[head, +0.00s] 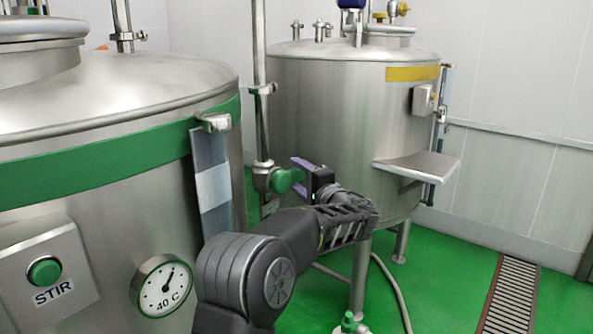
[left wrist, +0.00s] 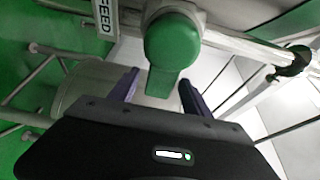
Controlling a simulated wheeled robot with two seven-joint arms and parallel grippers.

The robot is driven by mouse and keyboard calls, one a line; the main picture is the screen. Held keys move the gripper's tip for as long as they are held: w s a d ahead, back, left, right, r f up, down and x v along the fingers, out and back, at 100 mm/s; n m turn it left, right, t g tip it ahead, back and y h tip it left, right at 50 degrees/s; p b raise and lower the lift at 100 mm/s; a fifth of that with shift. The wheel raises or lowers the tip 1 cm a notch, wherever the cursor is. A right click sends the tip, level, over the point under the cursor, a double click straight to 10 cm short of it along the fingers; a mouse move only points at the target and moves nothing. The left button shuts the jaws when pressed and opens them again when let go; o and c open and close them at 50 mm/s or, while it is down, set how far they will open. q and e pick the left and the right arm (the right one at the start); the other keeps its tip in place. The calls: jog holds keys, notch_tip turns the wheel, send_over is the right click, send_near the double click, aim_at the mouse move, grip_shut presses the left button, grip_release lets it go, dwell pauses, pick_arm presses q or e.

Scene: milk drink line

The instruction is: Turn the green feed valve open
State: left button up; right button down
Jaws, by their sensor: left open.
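The green feed valve (head: 283,180) sits on a vertical steel pipe between the two tanks. In the left wrist view its green handle (left wrist: 172,45) fills the top centre, with its narrow lower end pointing down between my fingers. A FEED label (left wrist: 105,14) is to the left of it. My left gripper (head: 300,175) is at the valve from the right. In the left wrist view my left gripper (left wrist: 157,90) has its two purple fingers apart, one on each side of the handle's lower end. I cannot tell whether they touch it. My right gripper is not in view.
A large steel tank with a green band (head: 110,170), a STIR button (head: 44,271) and a dial gauge (head: 163,287) stands at the left. A second tank (head: 330,120) stands behind, with a small shelf (head: 420,166). Green floor (head: 460,260) is clear at the right.

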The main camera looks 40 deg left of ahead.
pick_arm(q)
jog(key=shift+w+a, duration=0.25)
jog(key=shift+a, duration=0.3)
grip_shut()
jog(key=shift+f, duration=0.1)
dwell(1.0)
